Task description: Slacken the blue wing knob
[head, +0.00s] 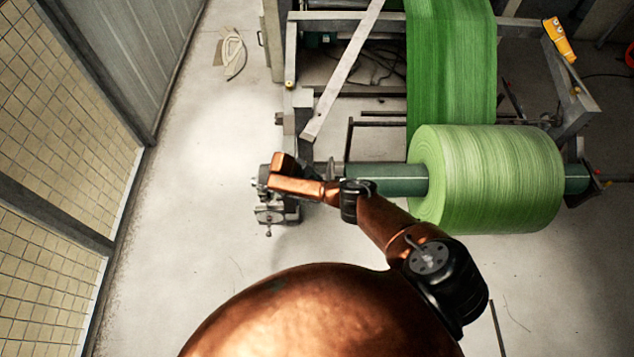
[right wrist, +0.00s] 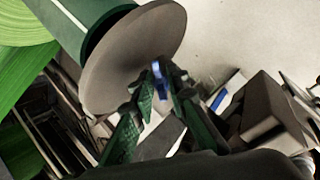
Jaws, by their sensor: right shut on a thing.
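The blue wing knob (right wrist: 161,84) shows in the right wrist view, small and upright, in front of the grey round end disc of the roll shaft. My right gripper (right wrist: 156,77) has its two dark green fingers closed in on it from both sides, shut on the knob. In the head view my copper right arm reaches left over the shaft end, and its wrist hides the knob and most of the fingers. My left gripper is in neither view.
A green roll (head: 490,180) sits on the dark green shaft (head: 392,180), fed by a green web from above. A grey clamp block (head: 278,213) stands at the shaft's left end. A second blue part (right wrist: 218,99) lies right of the fingers. The floor at left is mostly clear.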

